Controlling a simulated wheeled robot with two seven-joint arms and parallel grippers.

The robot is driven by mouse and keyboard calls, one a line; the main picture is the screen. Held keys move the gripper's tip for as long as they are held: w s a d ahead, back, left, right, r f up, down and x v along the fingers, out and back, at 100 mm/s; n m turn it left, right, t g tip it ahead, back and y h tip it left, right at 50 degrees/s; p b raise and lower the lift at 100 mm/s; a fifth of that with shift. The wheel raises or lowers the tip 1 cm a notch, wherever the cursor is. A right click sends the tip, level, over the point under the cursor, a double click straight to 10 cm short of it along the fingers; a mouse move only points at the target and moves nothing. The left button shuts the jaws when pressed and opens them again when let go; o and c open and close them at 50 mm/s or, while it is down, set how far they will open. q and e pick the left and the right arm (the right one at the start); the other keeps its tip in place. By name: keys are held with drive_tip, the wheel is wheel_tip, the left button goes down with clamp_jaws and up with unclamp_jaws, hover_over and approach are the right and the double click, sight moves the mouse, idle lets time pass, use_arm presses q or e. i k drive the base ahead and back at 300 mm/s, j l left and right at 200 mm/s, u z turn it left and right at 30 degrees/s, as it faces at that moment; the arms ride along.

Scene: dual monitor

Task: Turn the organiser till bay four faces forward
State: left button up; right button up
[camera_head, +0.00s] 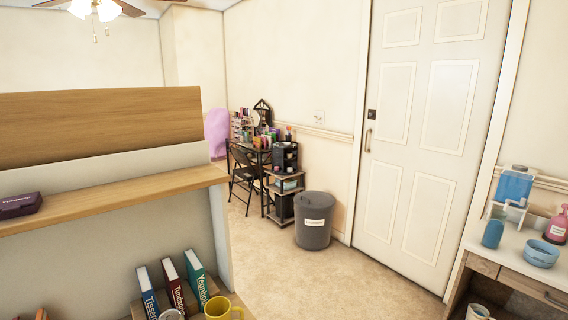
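A dark boxy item (285,156) that may be the organiser stands on top of a small shelf unit across the room, left of the grey bin. It is too small to make out any bays or numbers, so I cannot tell which bay faces forward. Neither of my grippers is in view.
A wood-topped partition shelf (110,198) fills the near left, with books (172,290) and a yellow mug (222,308) below. A grey bin (314,222) stands by the closed white door (425,130). A black folding chair (243,172) stands beside a cluttered desk. Carpet (330,285) is clear between.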

sight(279, 159)
drive_tip(key=i+l+z, duration=0.3)
drive_tip(key=l, duration=0.4)
drive_tip(key=i+l+z, duration=0.3)
drive_tip(key=i+l, duration=0.3)
drive_tip(key=i+l+u, duration=0.1)
drive_tip(key=i+u, duration=0.15)
drive_tip(key=i, duration=0.15)
drive_tip(key=i+l+u, duration=0.15)
drive_tip(key=i+u, duration=0.15)
drive_tip(key=i+l+u, duration=0.25)
drive_tip(key=i, duration=0.2)
drive_tip(key=i+j+u, duration=0.15)
drive_tip(key=i+u, duration=0.85)
drive_tip(key=i, duration=0.2)
drive_tip(key=l, duration=0.05)
